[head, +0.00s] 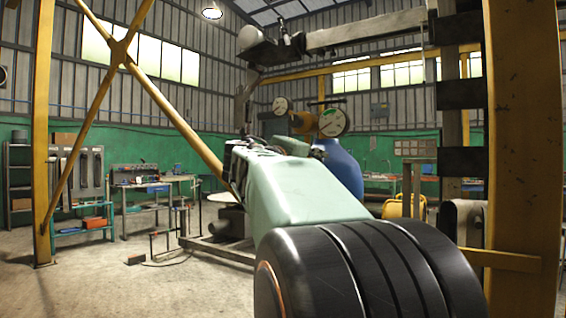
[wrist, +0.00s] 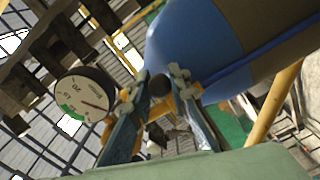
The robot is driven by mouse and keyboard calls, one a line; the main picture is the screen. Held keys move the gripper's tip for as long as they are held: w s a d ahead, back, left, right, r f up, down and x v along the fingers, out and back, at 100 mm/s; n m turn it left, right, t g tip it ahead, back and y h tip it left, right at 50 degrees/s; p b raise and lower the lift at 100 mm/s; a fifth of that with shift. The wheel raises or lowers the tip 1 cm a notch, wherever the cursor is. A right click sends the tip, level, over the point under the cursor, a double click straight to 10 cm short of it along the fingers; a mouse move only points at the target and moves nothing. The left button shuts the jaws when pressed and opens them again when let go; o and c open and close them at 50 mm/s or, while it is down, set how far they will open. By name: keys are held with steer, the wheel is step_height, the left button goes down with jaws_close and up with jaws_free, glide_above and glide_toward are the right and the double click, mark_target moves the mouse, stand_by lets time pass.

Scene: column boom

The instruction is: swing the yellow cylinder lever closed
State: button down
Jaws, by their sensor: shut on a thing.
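My gripper (wrist: 165,84) shows in the wrist view with its two fingers on either side of a small dark round knob. Yellow-orange parts show beside and below the fingertips, and I take the held thing to be the yellow cylinder lever (wrist: 160,87); most of it is hidden. The blue cylinder (wrist: 203,40) lies just beyond the fingers. It also stands in the head view (head: 343,167), behind my arm. In the head view my arm hides the fingers and the lever.
A round white gauge (wrist: 84,96) is left of the fingers; the head view shows two gauges by the cylinder, including a large one (head: 333,122). A yellow post (head: 524,160) stands close at right. Workbenches (head: 150,187) line the back wall; the left floor has open room.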

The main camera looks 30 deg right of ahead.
steer(key=shift+r+n, duration=0.3)
steer(key=shift+n, duration=0.2)
steer(key=c, duration=1.8)
jaws_free()
steer(key=shift+o, duration=0.2)
steer(key=v, duration=0.7)
steer(key=shift+a, duration=0.25)
